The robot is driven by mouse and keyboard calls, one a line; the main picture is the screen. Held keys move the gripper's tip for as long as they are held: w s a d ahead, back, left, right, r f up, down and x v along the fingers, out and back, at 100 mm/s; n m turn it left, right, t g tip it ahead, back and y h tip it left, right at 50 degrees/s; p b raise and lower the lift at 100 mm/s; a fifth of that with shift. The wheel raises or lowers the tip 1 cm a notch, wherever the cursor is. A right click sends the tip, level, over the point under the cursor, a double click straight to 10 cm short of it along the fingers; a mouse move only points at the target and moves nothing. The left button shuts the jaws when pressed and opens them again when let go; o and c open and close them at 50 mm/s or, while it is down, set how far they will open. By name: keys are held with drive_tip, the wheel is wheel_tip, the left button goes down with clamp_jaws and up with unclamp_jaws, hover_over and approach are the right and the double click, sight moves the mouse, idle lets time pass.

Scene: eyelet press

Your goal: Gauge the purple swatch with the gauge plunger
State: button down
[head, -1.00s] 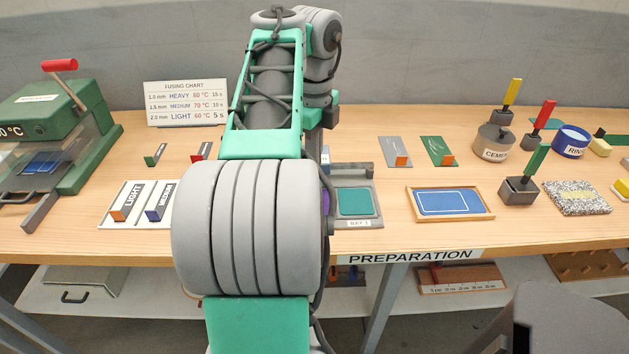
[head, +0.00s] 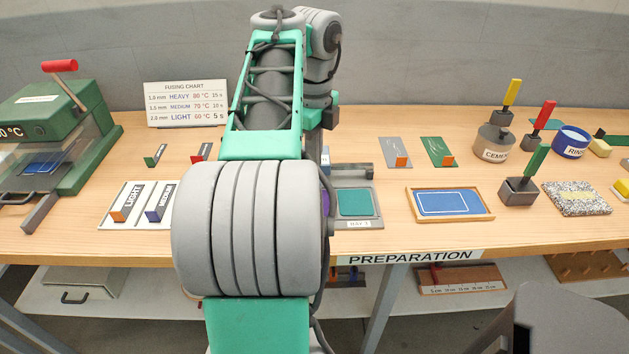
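A thin sliver of purple (head: 325,203) shows at the right edge of my arm, beside the teal swatch. It may be the purple swatch; my arm hides the rest. The teal swatch (head: 355,202) lies flat in a grey bay tray (head: 373,178) with a small label on its front edge. I cannot make out the gauge plunger; it may be behind my arm. My gripper is hidden behind my own arm, so its fingers and anything in them do not show.
A green press (head: 60,125) stands at the left, near the LIGHT and MEDIUM blocks (head: 141,203) and the fusing chart (head: 186,104). A wood-framed blue board (head: 449,203), a cement pot (head: 494,143) and a speckled pad (head: 577,198) are at the right. Bare table lies between them.

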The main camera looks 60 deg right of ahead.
drive_tip(key=shift+f+b, duration=1.65)
idle(0.7)
wheel_tip(320, 180, up, 7)
drive_tip(key=p, duration=0.7)
drive_tip(key=shift+r, duration=0.2)
drive_tip(key=shift+f, duration=0.1)
